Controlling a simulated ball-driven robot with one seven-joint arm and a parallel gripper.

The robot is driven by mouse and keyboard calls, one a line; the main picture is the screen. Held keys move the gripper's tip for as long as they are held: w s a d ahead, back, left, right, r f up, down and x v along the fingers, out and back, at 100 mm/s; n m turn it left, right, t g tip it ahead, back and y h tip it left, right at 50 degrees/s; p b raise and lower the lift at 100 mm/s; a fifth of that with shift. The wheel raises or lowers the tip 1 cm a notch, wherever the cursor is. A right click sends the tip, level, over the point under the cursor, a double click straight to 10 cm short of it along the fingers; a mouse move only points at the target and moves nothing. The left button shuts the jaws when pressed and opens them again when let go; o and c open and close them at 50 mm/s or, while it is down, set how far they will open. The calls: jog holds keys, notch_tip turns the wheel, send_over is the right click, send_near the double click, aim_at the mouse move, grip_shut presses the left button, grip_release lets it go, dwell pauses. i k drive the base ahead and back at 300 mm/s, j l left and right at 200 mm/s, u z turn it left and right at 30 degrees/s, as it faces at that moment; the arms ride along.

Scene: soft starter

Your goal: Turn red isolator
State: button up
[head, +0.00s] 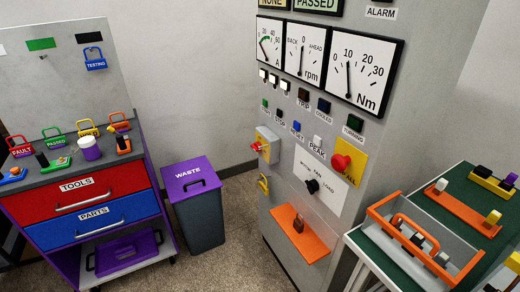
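The red isolator (259,146) is a small red handle on a yellow backing. It sits on a grey box (268,139) low on the left part of the tall grey cabinet's front. The handle is small in the picture, so I cannot tell its exact angle. A yellow padlock-like piece (264,184) hangs on the cabinet just below the box. My gripper does not show in the head view, and nothing is seen touching the isolator.
The cabinet also bears a red mushroom button (340,162), a black knob (312,186) and an orange shelf (300,233). A waste bin (196,210) and a tool cart (85,205) stand left. A green-topped bench (440,210) stands right. Floor shows between bin and cabinet.

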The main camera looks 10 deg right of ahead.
aim_at(255, 146)
jog(key=i+j, duration=0.5)
jog(key=i, duration=0.2)
jog(key=i+j+z, duration=0.1)
jog(key=i+j, duration=0.4)
jog(key=i, duration=0.2)
jog(key=i+j, duration=0.55)
jog(key=i, duration=0.15)
jog(key=z, duration=0.05)
